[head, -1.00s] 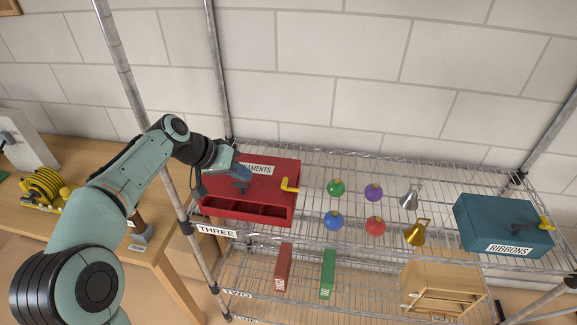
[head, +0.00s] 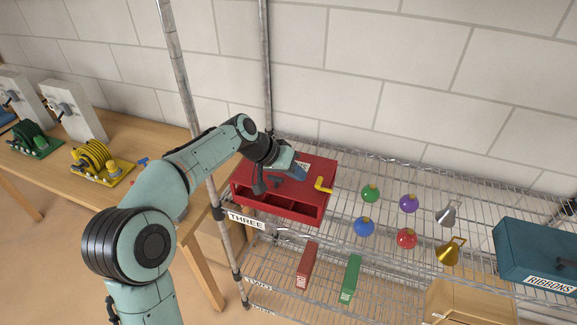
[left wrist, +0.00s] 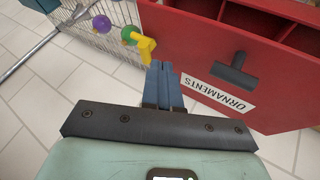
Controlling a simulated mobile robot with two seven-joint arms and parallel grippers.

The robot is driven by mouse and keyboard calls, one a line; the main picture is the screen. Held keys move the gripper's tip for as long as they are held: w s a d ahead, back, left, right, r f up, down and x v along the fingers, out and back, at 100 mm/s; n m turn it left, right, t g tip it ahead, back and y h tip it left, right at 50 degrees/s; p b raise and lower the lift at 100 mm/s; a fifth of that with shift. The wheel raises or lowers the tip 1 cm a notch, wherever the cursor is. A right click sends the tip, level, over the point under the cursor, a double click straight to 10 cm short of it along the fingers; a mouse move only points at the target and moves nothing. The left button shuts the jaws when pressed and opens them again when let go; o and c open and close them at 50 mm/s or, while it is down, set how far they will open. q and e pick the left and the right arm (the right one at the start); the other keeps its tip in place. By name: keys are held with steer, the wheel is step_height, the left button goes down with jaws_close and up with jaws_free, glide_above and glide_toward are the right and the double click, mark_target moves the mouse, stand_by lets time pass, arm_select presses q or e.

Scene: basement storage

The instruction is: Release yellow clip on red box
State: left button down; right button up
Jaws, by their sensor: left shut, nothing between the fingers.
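The red box (head: 300,192) stands at the left end of the upper wire shelf, with open compartments along its front. It also shows in the left wrist view (left wrist: 200,45), with its dark handle (left wrist: 236,68) and ORNAMENTS label (left wrist: 218,92). The yellow clip (head: 323,185) is at the box's right side; it also shows in the left wrist view (left wrist: 144,46). My left gripper (head: 303,173) is above the box top, shut and empty. In the left wrist view its fingertips (left wrist: 162,67) are close to the clip; I cannot tell whether they touch.
Loose ornaments, including a green ball (head: 370,193) and a gold bell (head: 451,251), lie right of the box. A teal box (head: 538,250) stands further right. A shelf post (head: 178,75) rises by my left arm. A wooden table (head: 135,125) is at left.

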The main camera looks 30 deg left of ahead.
arm_select(q)
steer(key=shift+x, duration=2.05)
arm_select(e)
steer(key=shift+w+r, duration=0.15)
steer(key=shift+r, duration=0.05)
